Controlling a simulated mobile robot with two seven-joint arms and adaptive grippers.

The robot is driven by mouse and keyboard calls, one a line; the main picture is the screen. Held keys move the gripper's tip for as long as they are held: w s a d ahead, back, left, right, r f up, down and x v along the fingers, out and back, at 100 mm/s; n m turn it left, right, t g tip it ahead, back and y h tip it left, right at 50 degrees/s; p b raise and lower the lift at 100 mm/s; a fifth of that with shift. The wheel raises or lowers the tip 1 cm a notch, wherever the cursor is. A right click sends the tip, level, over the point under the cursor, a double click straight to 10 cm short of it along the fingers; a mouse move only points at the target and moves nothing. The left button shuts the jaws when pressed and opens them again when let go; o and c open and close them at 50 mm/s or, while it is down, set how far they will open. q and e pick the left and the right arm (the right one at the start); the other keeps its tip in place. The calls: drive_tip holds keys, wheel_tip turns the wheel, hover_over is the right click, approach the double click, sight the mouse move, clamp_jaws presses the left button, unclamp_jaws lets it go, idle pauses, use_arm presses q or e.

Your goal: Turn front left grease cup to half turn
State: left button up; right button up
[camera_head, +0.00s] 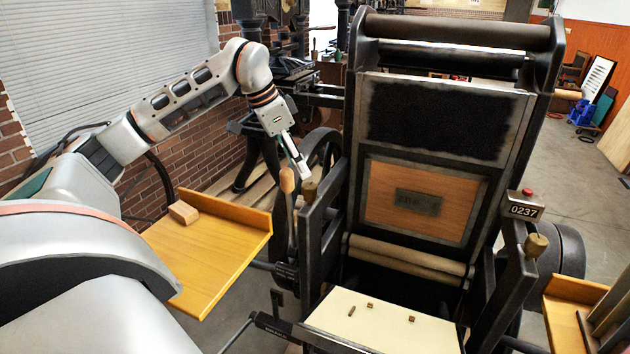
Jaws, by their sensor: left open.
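The front left grease cup (309,192) is a small brass-coloured knob on the upper end of the press's left side arm. My left gripper (304,168) reaches in from the upper left, pointing down, with its fingertips just above the cup. It is open, and I see no thing between its fingers. Whether a finger touches the cup cannot be told from this view. A similar brass cup (536,245) sits on the press's right side arm. My right gripper is not in view.
A wooden lever handle (287,180) stands close to the left of the cup. The dark press bed (350,205) rises to the right. A yellow wooden shelf (215,255) with a small block (184,212) lies below my left arm. A counter reading 0237 (524,210) is at right.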

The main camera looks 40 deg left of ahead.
sight(309, 185)
use_arm(q)
drive_tip(key=shift+x, duration=3.5)
drive_tip(key=c, duration=1.1)
